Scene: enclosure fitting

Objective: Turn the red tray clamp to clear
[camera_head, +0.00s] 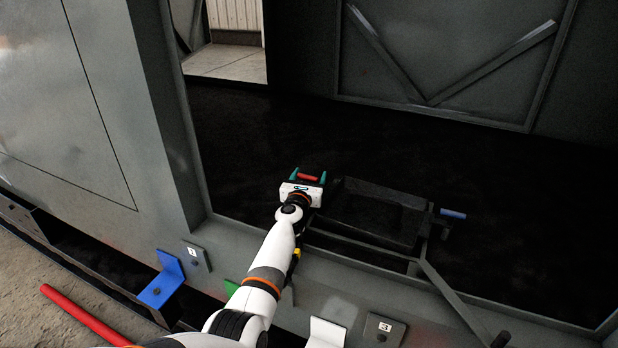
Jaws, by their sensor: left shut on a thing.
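The red tray clamp (308,177) shows as a short red bar at the left end of a dark tray (345,207). My left gripper (308,179) is at this clamp, with its green-tipped fingers on either side of the red bar, shut on it. The gripper body hides the clamp's near side and its base. A blue clamp (453,213) sits at the tray's right end, apart from the gripper. My right gripper is not in view.
The tray lies inside a dark enclosure opening, behind a grey sill. A blue bracket (163,280), a white bracket (325,333) and a plate marked 3 (383,328) are along the front. A red bar (85,315) lies at lower left. A diagonal strut (455,300) runs at right.

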